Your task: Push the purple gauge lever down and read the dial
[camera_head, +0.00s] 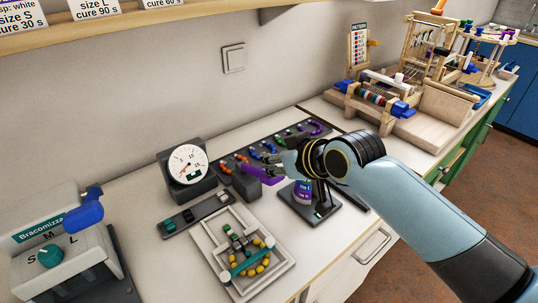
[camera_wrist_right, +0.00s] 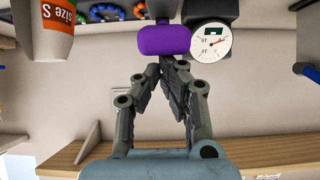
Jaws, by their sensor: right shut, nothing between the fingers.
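The gauge is a dark block with a round white dial (camera_head: 187,167); its red needle points to the lower left in the head view. The dial also shows in the wrist view (camera_wrist_right: 210,40), upside down, too small to read surely. The purple lever (camera_head: 262,175) sticks out to the right of the gauge. In the wrist view the lever's purple end (camera_wrist_right: 164,40) lies just beyond my right fingertips. My right gripper (camera_head: 278,172) is shut and empty, its tips (camera_wrist_right: 172,62) close at the lever; I cannot tell whether they touch. My left gripper is out of view.
A bead tray (camera_head: 281,270) with yellow beads lies in front of the gauge. A dark strip of coloured bead pieces (camera_head: 240,157) runs behind the lever. A Bracomizza machine (camera_head: 60,262) stands at left.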

